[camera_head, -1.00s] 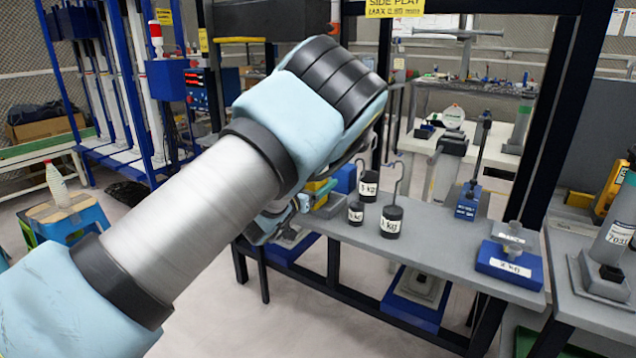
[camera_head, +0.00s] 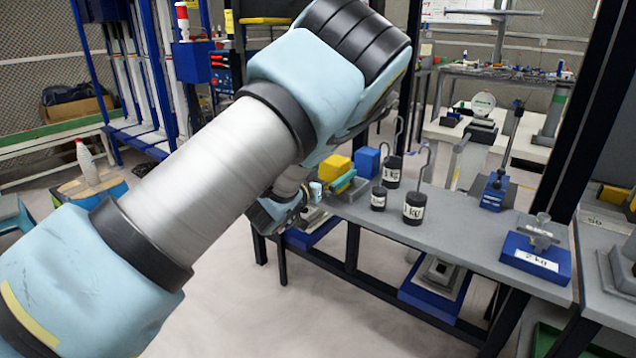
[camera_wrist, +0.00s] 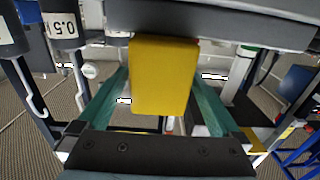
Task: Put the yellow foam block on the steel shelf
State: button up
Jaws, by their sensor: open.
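The yellow foam block (camera_head: 334,168) sits at the left end of a grey shelf-like bench top (camera_head: 465,232), beside a blue block (camera_head: 368,161). My gripper (camera_head: 329,187) is at that end of the bench, in front of the yellow block, partly hidden by my arm. In the wrist view, which looks upside down, the yellow block (camera_wrist: 164,76) lies centred between the tips of my two teal fingers. The fingers are apart, one on each side of the block. I cannot tell whether either touches it. Which surface is the steel shelf is not clear.
Black hooked weights (camera_head: 414,207) stand right of the blocks, close to my gripper. Dark uprights frame the bench. The bench middle is fairly clear.

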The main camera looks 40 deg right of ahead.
jog(key=b+v, duration=0.1)
jog(key=v, duration=0.7)
jog(key=shift+a, duration=0.1)
